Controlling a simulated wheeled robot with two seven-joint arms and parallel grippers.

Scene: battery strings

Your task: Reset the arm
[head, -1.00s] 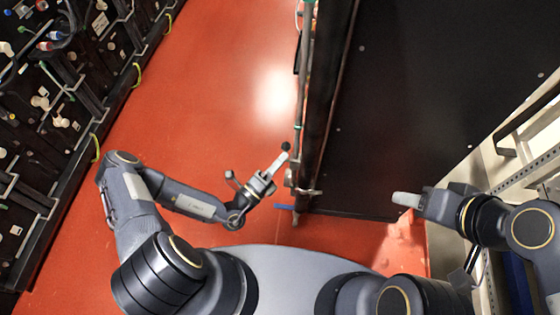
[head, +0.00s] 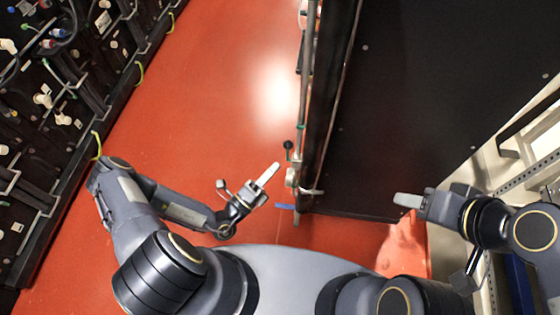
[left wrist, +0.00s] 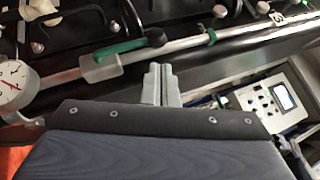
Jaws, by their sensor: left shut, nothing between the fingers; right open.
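My left arm (head: 160,205) reaches in from the left over the red floor. My left gripper (head: 270,172) is shut and empty, its pale fingers pointing up and right, a little left of the pipe on the dark rack. In the left wrist view its fingers (left wrist: 159,80) are together, below a green lever (left wrist: 118,50) with a dark ball knob (left wrist: 156,37). The ball knob also shows in the head view (head: 288,145), apart from the fingers. My right gripper (head: 408,199) is at the right, pointing left beside the dark rack; the gap between its fingers is hard to see.
A dark rack (head: 425,90) with a vertical pipe (head: 306,80) stands centre right. Battery racks (head: 60,110) line the left side. The red floor (head: 200,110) between is clear. The wrist view shows a round gauge (left wrist: 14,84) and a panel with a screen (left wrist: 284,97).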

